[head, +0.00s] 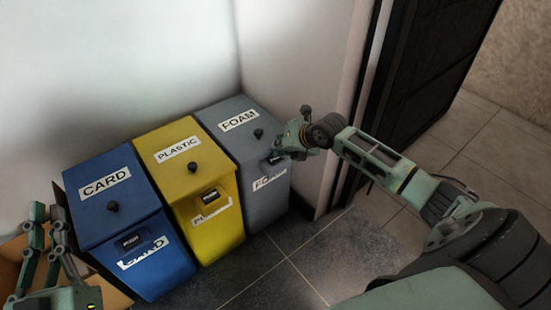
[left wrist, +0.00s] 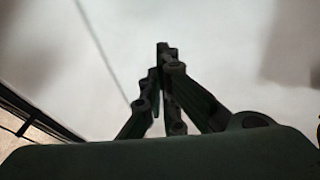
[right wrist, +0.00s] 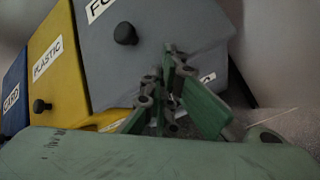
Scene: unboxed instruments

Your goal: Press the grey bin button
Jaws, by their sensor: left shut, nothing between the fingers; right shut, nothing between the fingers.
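The grey bin (head: 266,210), labelled FOAM, stands at the right end of a row of three bins. Its lid has a black knob (head: 258,133). My right gripper (head: 277,157) is shut and empty at the upper front of this bin, where it hides most of the button area. I cannot tell whether the fingertips touch the button. In the right wrist view the shut fingers (right wrist: 168,52) lie in front of the grey bin (right wrist: 150,75), and the button is hidden. My left gripper (head: 46,212) is shut and empty at the far left; its fingers (left wrist: 163,50) face a pale wall.
A yellow PLASTIC bin (head: 215,235) stands beside the grey one, with a blue CARD bin (head: 165,275) left of it. Both have black front buttons. A cardboard box (head: 112,294) is at the lower left. A wall corner and dark door (head: 425,60) stand right of the bins. Tiled floor (head: 310,250) is clear in front.

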